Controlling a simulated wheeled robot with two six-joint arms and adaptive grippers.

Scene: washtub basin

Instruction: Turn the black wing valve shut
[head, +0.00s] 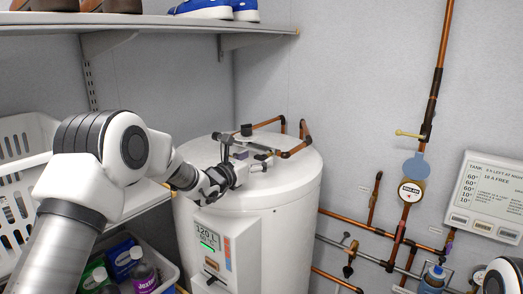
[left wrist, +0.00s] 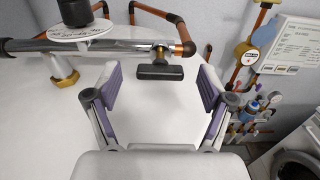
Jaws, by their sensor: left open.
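The black wing valve (left wrist: 160,72) is a short dark bar on a brass stem below a chrome pipe, seen in the left wrist view. It lies crosswise in the picture, roughly parallel to the pipe. It also shows small in the head view (head: 262,157), partly crowded by my gripper. My left gripper (head: 246,162) is over the top of the white tank. In the left wrist view its two purple-padded fingers (left wrist: 158,88) are open, one to each side of the wing, with visible gaps. I see no contact. My right gripper is not in view.
The white tank (head: 260,210) carries copper pipes (head: 298,140) and a black round knob (head: 246,130) close to the valve. A shelf with shoes (head: 150,22) overhangs at upper left. A white basket (head: 25,150) and a bin of bottles stand left. Wall pipes and a gauge (head: 411,191) are right.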

